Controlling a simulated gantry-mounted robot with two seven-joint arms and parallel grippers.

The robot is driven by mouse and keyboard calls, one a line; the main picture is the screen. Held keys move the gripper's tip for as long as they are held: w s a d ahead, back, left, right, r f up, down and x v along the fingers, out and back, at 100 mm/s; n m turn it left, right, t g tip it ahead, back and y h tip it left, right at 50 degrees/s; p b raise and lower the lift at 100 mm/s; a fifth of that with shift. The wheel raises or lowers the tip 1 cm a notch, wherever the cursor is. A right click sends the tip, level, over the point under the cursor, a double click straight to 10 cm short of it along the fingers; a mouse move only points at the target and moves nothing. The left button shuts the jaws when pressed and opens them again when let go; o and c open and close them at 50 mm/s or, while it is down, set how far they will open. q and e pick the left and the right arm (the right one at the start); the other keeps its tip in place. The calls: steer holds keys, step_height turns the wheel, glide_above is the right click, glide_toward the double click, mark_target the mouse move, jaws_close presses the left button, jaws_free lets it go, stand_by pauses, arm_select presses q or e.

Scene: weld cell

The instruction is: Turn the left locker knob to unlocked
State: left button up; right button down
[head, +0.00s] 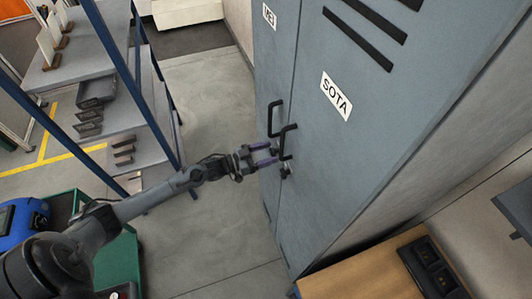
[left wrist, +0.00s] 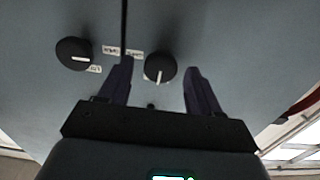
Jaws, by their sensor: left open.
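Two tall blue-grey locker doors stand side by side; the right one (head: 345,150) is marked SOTA, and the left one (head: 272,60) has a partly readable label. My left gripper (head: 276,155) is open in front of the left door, below the handles. In the left wrist view, a round black knob (left wrist: 160,67) lies between and just beyond the open fingertips (left wrist: 158,75); it appears to be the left locker's knob. Its white mark runs upright in that picture. The other black knob (left wrist: 73,53), across the door seam, has a sideways mark. Contact is not visible.
Black bar handles (head: 288,142) stick out close above the gripper. A blue-framed shelf rack (head: 85,65) stands at the left, with a green cart (head: 122,262) below it. A wooden bench (head: 375,270) is at the lower right. The floor between rack and lockers is clear.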

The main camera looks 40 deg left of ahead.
arm_select(q)
steer(key=c, duration=1)
steer(key=shift+m, duration=0.3)
steer(key=shift+s+d+f+m+b, duration=0.15)
steer(key=shift+m+b, duration=1.5)
steer(key=shift+m, duration=2.65)
steer(key=shift+w+f+m+b, duration=0.1)
steer(key=shift+m+b, duration=1.55)
steer(key=shift+m, duration=2.65)
steer(key=o, duration=1)
steer(key=shift+s, duration=0.1)
